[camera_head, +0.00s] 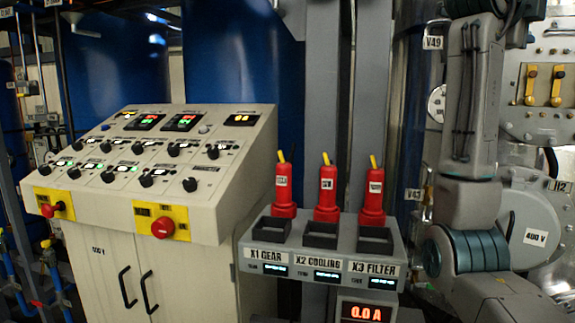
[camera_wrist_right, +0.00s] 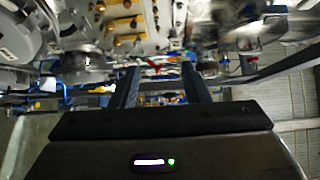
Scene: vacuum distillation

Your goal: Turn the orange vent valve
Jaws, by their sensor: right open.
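Two orange-yellow handles sit on a pale panel at the upper right of the head view, a left handle (camera_head: 531,85) and a right handle (camera_head: 558,86). I cannot tell which one, if either, is the vent valve. Several orange-yellow fittings (camera_wrist_right: 122,25) also show on a pale panel at the top of the right wrist view. My right gripper (camera_wrist_right: 159,70) is open, with its two dark fingers apart and nothing visible held between them. The fittings lie beyond the fingertips, apart from them. In the head view my right arm rises at the right. My left gripper is not in view.
A sloped control console (camera_head: 150,215) with knobs and red stop buttons stands at the left. A grey rack (camera_head: 325,250) holds several red plugs (camera_head: 327,195). A grey round housing (camera_head: 535,215) marked 400 V is behind my right arm. Blue tanks (camera_head: 235,60) stand behind.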

